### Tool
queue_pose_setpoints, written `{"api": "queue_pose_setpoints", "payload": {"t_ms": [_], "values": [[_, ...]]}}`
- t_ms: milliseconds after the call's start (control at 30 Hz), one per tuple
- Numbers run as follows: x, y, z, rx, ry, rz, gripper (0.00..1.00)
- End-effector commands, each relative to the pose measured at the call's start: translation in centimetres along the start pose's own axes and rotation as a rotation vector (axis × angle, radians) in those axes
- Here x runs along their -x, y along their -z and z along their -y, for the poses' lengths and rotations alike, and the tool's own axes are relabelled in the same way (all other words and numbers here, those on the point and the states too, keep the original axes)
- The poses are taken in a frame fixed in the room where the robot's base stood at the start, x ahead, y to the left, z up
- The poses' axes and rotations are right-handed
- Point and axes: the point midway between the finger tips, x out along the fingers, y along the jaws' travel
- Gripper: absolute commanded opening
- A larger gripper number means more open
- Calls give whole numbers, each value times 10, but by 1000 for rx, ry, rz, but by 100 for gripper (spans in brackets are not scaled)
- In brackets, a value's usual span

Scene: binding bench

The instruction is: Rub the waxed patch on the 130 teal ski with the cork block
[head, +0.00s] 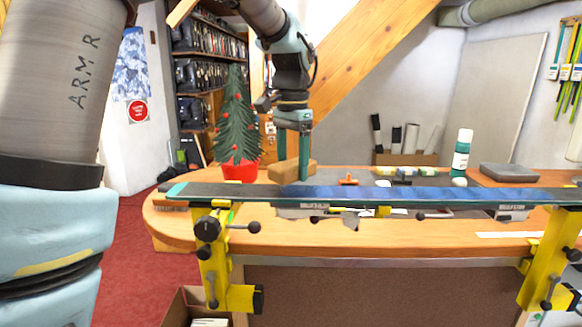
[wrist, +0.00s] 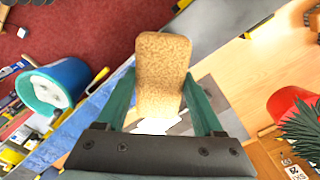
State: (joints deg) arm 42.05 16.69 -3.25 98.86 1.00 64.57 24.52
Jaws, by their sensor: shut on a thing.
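The ski (head: 400,194) lies base up and level across two yellow vises, with a teal tip at the left and a long blue stretch on its upper face. A waxed patch cannot be told apart clearly from the blue. My gripper (head: 293,167) is shut on the tan cork block (head: 284,173), just above or behind the ski's far edge, left of its middle. Whether the block touches the ski cannot be told. In the wrist view, the cork block (wrist: 162,70) sits between the teal fingers, and the blue ski (wrist: 98,103) runs diagonally behind it.
Yellow vises (head: 213,258) (head: 548,258) hold the ski along the wooden bench (head: 400,238). A small tree in a red pot (head: 240,171) stands behind at left. A white-green bottle (head: 462,154), a grey case (head: 508,173) and small tins (head: 404,171) stand behind the ski.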

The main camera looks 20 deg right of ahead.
Motion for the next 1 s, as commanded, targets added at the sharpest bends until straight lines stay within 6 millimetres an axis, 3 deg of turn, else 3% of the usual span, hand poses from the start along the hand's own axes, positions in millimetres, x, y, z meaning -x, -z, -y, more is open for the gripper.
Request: {"api": "queue_pose_setpoints", "payload": {"t_ms": [33, 433, 1000], "values": [[10, 1, 0, -1, 0, 0, 24], [44, 6, -2, 1, 0, 0, 24], [48, 7, -2, 1, 0, 0, 24]]}}
